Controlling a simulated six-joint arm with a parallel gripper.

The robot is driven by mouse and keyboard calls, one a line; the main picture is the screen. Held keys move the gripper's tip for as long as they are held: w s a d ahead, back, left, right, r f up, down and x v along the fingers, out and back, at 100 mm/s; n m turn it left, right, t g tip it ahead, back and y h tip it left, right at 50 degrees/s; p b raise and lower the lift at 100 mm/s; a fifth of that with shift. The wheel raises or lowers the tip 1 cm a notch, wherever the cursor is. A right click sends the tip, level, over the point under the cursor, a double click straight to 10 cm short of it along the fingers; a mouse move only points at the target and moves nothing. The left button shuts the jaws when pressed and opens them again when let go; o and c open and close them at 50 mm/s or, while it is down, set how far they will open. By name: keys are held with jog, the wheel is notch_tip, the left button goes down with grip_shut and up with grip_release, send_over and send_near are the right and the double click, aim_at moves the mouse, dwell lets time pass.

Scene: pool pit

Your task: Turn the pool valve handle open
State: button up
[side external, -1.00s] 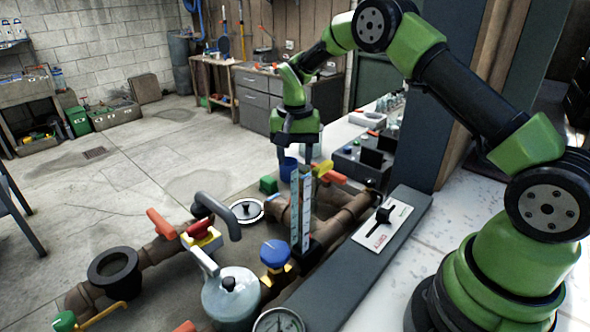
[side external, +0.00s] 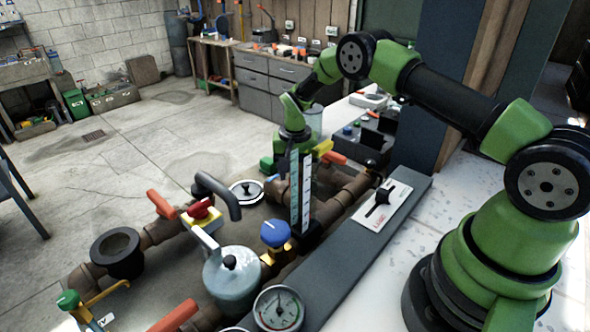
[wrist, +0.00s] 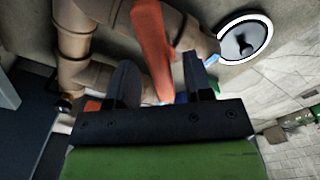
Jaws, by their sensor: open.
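My gripper (wrist: 160,64) is open in the wrist view, with one dark finger on each side of an orange-red valve handle (wrist: 152,42). The handle runs lengthwise through the gap, and I cannot tell whether either finger touches it. In the side view my gripper (side external: 291,143) is low among the pipes, and its fingers are mostly hidden behind a tall sight strip (side external: 301,190). An orange handle (side external: 333,158) by a yellow fitting (side external: 322,147) shows just right of it; it is probably the same one.
Brown pipes (side external: 347,192) surround the gripper. A grey curved pipe (side external: 219,194), a blue-topped valve (side external: 274,234), a grey tank (side external: 232,274) and a pressure gauge (side external: 278,308) stand nearer the camera. A round white-rimmed lid (wrist: 246,38) lies right of the handle. A control panel (side external: 383,204) sits on the ledge.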

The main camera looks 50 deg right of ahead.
grip_shut()
jog(key=shift+n, duration=0.7)
grip_release()
jog(key=shift+r, duration=0.1)
notch_tip(320, 180, up, 10)
